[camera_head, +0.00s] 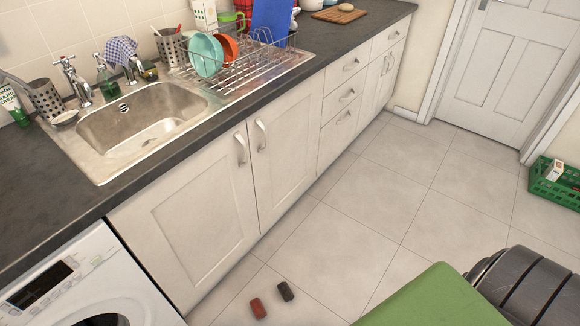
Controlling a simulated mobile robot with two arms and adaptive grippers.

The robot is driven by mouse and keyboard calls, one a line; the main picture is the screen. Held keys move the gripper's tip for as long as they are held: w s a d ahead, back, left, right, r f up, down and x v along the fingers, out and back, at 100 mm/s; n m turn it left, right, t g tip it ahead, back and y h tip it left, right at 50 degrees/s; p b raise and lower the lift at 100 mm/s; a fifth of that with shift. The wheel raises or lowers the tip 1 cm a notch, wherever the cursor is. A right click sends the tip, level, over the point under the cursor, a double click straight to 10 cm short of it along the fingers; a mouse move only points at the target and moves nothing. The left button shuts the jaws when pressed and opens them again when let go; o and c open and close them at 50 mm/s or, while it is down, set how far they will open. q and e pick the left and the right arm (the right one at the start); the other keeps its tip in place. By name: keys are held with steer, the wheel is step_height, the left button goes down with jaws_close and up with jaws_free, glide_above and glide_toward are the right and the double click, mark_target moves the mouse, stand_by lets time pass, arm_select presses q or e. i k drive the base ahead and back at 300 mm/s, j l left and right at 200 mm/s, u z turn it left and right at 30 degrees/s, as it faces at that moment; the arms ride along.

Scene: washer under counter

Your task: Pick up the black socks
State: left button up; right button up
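A small dark bundle (285,291), which looks like the black socks, lies on the tiled floor near the bottom middle of the head view. A small red bundle (258,308) lies just to its left and a little nearer, apart from it. Neither of my grippers is in view.
A white washer (85,275) stands under the dark counter (270,105) at the lower left. White cupboards (190,225) run along the left of the floor. A green crate (556,184) stands at the right, near a white door (500,60). The middle floor is clear.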

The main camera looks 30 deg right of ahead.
mark_target(285, 291)
steer(key=k+z, duration=0.2)
steer(key=z, duration=0.2)
steer(key=k+z, duration=0.2)
steer(key=z, duration=0.15)
steer(key=l, duration=0.1)
